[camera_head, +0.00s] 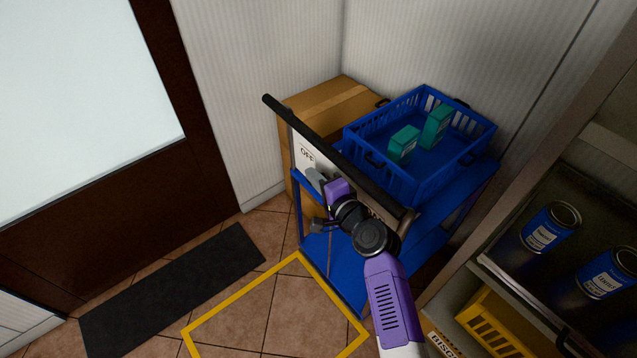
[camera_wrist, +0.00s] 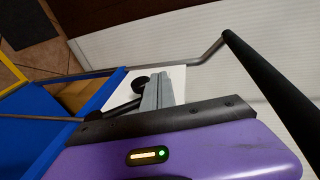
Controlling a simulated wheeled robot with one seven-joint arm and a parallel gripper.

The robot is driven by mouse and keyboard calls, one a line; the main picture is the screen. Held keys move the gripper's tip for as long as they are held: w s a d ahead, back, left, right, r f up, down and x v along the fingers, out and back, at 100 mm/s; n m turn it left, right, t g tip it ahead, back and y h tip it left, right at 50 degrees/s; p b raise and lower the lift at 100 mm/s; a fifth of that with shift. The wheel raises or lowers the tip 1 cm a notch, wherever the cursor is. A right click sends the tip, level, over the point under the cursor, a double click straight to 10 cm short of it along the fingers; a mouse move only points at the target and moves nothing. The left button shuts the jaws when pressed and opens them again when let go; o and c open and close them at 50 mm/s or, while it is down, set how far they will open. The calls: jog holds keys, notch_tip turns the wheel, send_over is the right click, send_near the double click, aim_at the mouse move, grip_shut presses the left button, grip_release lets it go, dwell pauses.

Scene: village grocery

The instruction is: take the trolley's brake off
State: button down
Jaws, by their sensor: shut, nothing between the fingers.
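The blue trolley (camera_head: 345,272) stands in the corner, with a black push handle (camera_head: 318,142) along its near end. Below the handle is a white plate (camera_head: 305,153) with the word OFF near its upper left part. My gripper (camera_head: 314,178) is in front of this plate, its grey fingers shut and empty. In the wrist view my gripper (camera_wrist: 157,78) is beside a black knob (camera_wrist: 140,83) on a dark lever in front of the white plate. I cannot tell whether they touch. In the head view my gripper and wrist hide the lever and much of the plate.
A blue crate (camera_head: 364,152) with two green boxes sits on the trolley's top. A cardboard box (camera_head: 335,92) stands behind. A shelf with blue cans (camera_head: 550,228) and a yellow crate (camera_head: 490,325) is close on the right. Floor with a dark mat (camera_head: 172,290) is open at left.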

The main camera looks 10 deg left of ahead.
jog(key=shift+w+a+f, duration=0.1)
jog(key=shift+a, duration=0.1)
dwell(0.5)
jog(key=v, duration=0.7)
jog(key=shift+s+d, duration=0.3)
jog(key=s+d+f+n+t+h, duration=0.1)
jog(key=s+d+f+h, duration=0.25)
jog(key=s+d, duration=0.65)
jog(key=s+d+f+n+t+h, duration=0.1)
jog(key=s+d+f+h, duration=0.3)
jog(key=s+d, duration=0.55)
jog(key=s+d+r+n+t+h, duration=0.1)
jog(key=s+d+r, duration=0.15)
jog(key=s, duration=0.45)
jog(key=s+d+r+n+h, duration=0.1)
jog(key=s+d+n, duration=0.1)
jog(key=s+d, duration=0.3)
jog(key=s+d+r+n+h, duration=0.1)
jog(key=s+r+n, duration=0.2)
jog(key=s+r, duration=0.8)
jog(key=shift+d+r+n+t, duration=0.25)
jog(key=shift+d+n+t, duration=0.05)
jog(key=shift+n+t, duration=0.1)
